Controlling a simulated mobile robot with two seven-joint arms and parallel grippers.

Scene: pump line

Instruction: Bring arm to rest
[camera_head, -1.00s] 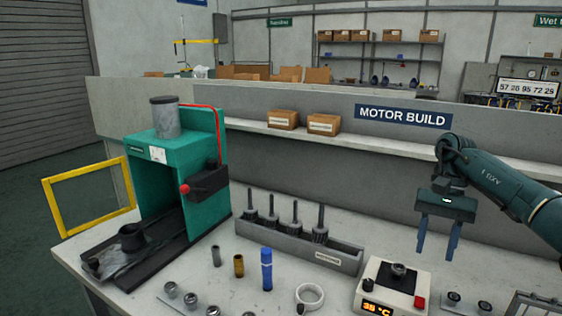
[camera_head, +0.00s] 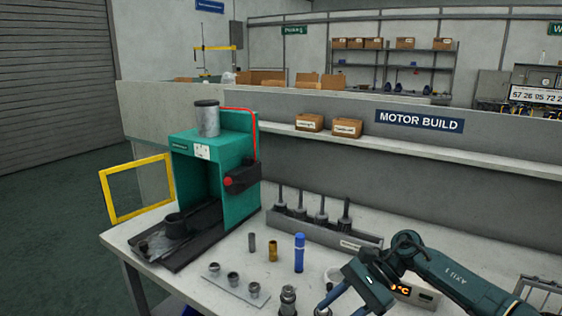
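My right arm (camera_head: 445,270) comes in from the right, low over the bench. Its gripper (camera_head: 352,308) points down and left at the bottom edge of the view. One blue finger shows at the left end of the gripper body, which fits an open gripper; the other finger is mostly cut off by the frame. I see nothing held in it. My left gripper is not in view.
A green press (camera_head: 190,143) with a yellow frame guard (camera_head: 107,195) stands at the left. A grey rack (camera_head: 322,235) holds several shafted parts. A blue cylinder (camera_head: 299,253), a brass sleeve (camera_head: 273,251) and small metal parts (camera_head: 233,279) stand left of my gripper.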

